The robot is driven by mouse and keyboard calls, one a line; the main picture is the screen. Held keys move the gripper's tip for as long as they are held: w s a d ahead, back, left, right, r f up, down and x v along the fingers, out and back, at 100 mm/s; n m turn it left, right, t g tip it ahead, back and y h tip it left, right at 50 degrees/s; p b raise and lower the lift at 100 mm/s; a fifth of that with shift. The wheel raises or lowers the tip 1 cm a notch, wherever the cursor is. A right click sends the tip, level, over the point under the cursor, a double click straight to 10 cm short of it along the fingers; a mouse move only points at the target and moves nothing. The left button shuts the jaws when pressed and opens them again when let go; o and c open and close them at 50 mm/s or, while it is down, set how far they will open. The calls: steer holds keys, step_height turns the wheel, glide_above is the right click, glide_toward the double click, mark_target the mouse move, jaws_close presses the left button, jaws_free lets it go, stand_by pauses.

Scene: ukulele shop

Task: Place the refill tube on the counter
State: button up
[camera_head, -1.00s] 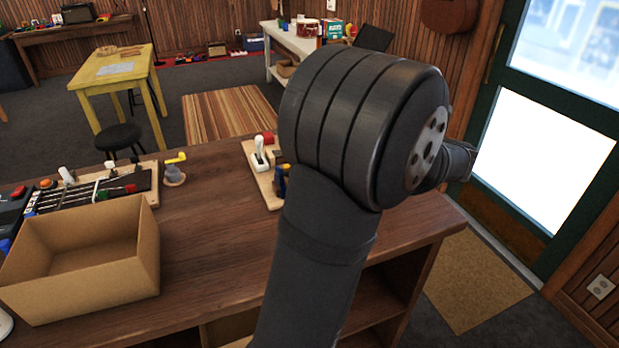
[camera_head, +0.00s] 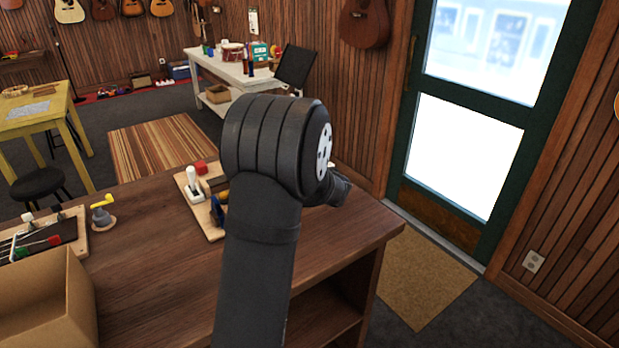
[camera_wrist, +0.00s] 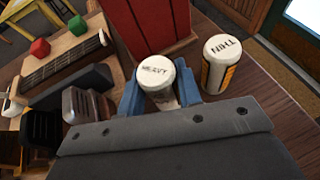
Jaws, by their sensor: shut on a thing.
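The brown wooden counter (camera_head: 150,245) spans the head view's lower middle and also shows in the wrist view (camera_wrist: 250,105). In the head view my arm hides the gripper and the tube.
A second white-capped tube (camera_wrist: 220,65) with an orange band stands to the right of the held one. A red block-like object (camera_wrist: 148,22) stands just behind. A wooden board (camera_head: 188,208) with tools and a cardboard box (camera_head: 45,305) are on the counter's left part.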

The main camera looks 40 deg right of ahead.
steer(key=shift+f, duration=0.5)
steer(key=o, duration=1)
steer(key=shift+f, duration=0.15)
steer(key=shift+c, duration=0.2)
steer(key=shift+s+r, duration=0.25)
steer(key=shift+r, duration=0.05)
steer(key=v, duration=1.1)
steer(key=shift+s, duration=0.25)
steer(key=shift+a, duration=0.1)
